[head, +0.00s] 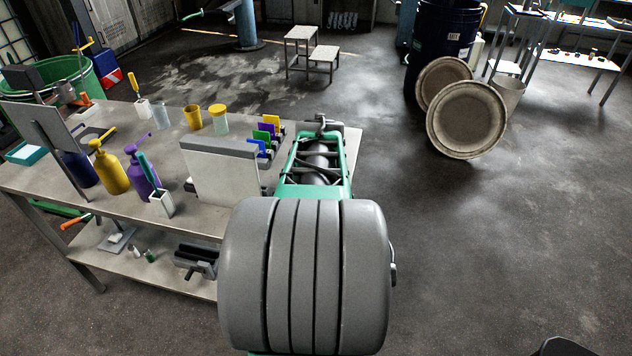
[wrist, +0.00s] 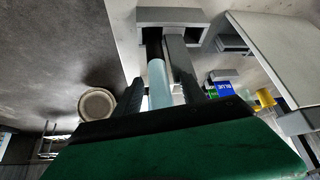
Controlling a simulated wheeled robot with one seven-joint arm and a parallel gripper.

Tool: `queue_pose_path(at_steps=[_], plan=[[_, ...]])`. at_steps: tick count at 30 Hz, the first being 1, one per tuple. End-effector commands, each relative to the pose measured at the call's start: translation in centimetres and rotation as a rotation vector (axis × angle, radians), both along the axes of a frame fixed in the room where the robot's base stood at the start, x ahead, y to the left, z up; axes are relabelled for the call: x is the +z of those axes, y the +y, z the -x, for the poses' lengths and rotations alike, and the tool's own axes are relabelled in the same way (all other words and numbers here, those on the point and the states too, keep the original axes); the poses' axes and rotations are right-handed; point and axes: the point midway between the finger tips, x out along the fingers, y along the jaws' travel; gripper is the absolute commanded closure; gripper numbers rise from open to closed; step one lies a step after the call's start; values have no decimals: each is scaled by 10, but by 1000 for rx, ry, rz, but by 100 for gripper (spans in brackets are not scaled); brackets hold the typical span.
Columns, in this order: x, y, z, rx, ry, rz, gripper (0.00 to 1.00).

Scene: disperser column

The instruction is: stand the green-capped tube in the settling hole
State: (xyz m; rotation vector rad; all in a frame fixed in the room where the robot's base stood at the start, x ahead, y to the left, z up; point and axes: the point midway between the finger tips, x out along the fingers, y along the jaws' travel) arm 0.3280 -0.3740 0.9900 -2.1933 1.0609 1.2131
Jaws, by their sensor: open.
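My gripper (wrist: 160,78) shows in the wrist view with its two dark fingers apart. A pale blue, translucent cylinder (wrist: 158,85) stands between the fingers in that view. I cannot tell whether it touches them, and no green cap shows on it. I cannot pick out the green-capped tube for sure. Two small vials (head: 142,254) are on the lower shelf in the head view, too small to read their cap colours. The settling hole is not recognisable. In the head view my own arm covers the right end of the bench, and my fingers cannot be made out there.
The bench (head: 200,228) carries a yellow bottle (head: 112,172), a purple bottle (head: 143,175), a yellow cup (head: 192,116), a yellow-lidded jar (head: 219,121) and an upright pale panel (head: 222,175). A grey bracket (wrist: 172,15) is just beyond my fingers.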

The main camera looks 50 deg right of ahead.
Motion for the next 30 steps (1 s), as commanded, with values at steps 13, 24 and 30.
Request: queue_pose_path(at_steps=[13,24,30], plan=[[65,44,33,1,16,-23,52],[89,53,41,0,15,-23,52],[80,78,22,74,29,-40,52]])
